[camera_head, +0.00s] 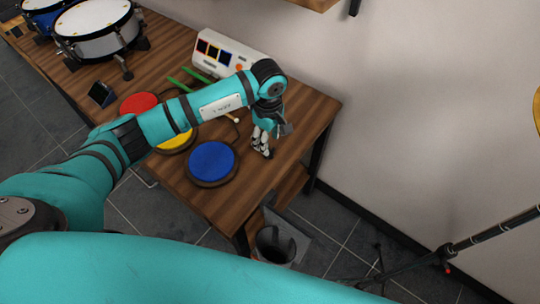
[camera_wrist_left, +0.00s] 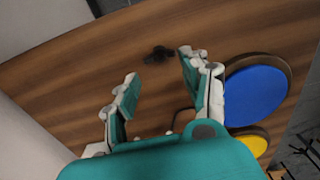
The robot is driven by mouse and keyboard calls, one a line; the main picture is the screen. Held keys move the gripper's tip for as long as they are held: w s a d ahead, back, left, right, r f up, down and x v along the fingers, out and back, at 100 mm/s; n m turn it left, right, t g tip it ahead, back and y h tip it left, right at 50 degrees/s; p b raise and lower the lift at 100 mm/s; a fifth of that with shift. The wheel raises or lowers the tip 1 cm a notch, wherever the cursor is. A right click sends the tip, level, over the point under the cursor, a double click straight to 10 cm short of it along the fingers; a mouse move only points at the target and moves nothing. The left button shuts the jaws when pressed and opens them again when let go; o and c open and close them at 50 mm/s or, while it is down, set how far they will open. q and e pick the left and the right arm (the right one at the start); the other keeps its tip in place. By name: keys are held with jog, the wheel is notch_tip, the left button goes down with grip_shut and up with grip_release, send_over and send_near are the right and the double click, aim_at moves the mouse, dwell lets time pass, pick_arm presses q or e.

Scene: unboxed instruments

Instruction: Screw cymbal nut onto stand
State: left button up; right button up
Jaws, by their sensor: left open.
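A small dark wing-shaped piece (camera_wrist_left: 158,55), which looks like the cymbal nut, lies on the wooden table in the left wrist view. My left gripper (camera_wrist_left: 158,68) is open, with its two fingertips on either side of the line toward this piece. Nothing is between the fingers. In the head view the left gripper (camera_head: 262,147) points down over the table's right end, past the blue pad; the nut is not clear there. The black cymbal stand (camera_head: 445,256) stands on the floor at the right. A yellow cymbal edge (camera_head: 537,112) shows at the right border. My right gripper is out of view.
The wooden table (camera_head: 312,108) also holds a blue pad (camera_head: 212,162), yellow pad (camera_head: 178,141), red pad (camera_head: 138,102), a white control box (camera_head: 222,52) and drums (camera_head: 98,28). A dark bin (camera_head: 275,244) stands below. A wall borders the table.

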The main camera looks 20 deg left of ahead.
pick_arm(q)
notch_tip(320, 180, down, 5)
jog(key=b, duration=0.2)
jog(key=shift+s+f+b, duration=0.1)
jog(key=shift+f+b, duration=0.05)
jog(key=shift+b, duration=0.25)
jog(key=c, duration=0.4)
